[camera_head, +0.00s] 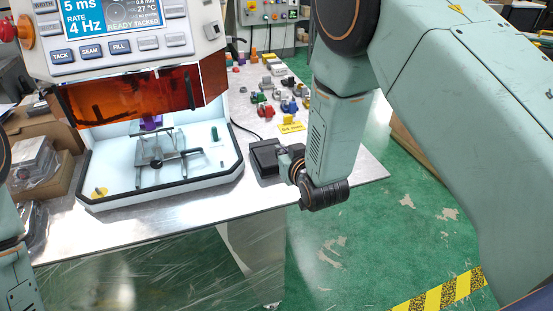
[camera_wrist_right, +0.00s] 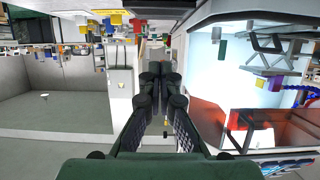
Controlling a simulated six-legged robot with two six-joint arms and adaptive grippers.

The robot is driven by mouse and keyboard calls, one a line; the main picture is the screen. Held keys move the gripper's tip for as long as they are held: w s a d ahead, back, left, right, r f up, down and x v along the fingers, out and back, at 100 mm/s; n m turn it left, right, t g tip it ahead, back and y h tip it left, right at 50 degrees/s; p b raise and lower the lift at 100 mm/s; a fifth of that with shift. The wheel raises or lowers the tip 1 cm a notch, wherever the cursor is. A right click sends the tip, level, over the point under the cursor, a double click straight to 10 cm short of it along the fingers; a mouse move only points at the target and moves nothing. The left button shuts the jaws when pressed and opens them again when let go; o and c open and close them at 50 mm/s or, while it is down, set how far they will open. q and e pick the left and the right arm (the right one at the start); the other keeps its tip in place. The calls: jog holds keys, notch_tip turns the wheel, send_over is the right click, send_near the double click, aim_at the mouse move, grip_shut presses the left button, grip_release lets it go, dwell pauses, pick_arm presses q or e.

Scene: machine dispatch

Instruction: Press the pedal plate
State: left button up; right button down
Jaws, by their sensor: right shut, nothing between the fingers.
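The black pedal plate (camera_head: 263,158) lies on the metal table, just right of the welding machine. My right gripper (camera_head: 288,156) is at the right side of the pedal, close to it and partly overlapping it in the head view. Whether they touch cannot be told. In the right wrist view the two dark fingers (camera_wrist_right: 157,75) are closed together with nothing between them. I cannot make out the pedal in that view. Only part of my left arm shows at the left edge of the head view; its gripper is out of frame.
The welding machine (camera_head: 107,52) stands left of the pedal, with its white tray (camera_head: 215,168) and an orange shield (camera_head: 135,95). Several small coloured parts and a yellow label (camera_head: 291,127) lie behind the pedal. The table front (camera_head: 150,222) is bare.

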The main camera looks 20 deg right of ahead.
send_over(276, 164)
notch_tip(276, 164, down, 2)
jog(key=shift+w+d, duration=0.1)
notch_tip(276, 164, down, 2)
jog(key=shift+f+b, duration=0.25)
jog(key=shift+b, duration=0.15)
jog(key=shift+f, duration=0.7)
